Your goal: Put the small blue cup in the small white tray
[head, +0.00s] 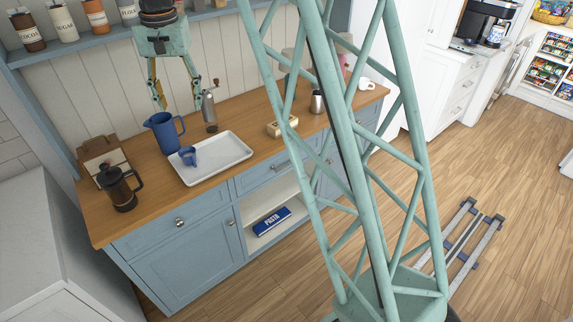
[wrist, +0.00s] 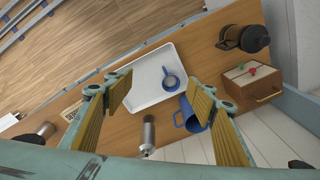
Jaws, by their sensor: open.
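The small blue cup (head: 188,156) sits inside the white tray (head: 228,150) on the wooden counter, near the tray's left end. In the wrist view the cup (wrist: 171,83) shows from above within the tray (wrist: 145,70), its opening facing up. My gripper (head: 177,98) is open and empty, raised above the counter behind the tray and apart from the cup. In the wrist view its two fingers (wrist: 160,95) stand wide apart with nothing held between them.
A blue pitcher (head: 162,134) stands close behind the cup, with a metal grinder (head: 210,110) to its right. A French press (head: 120,190) and wooden box (head: 104,160) stand at the left. A shelf with jars (head: 62,22) runs along the wall behind my gripper.

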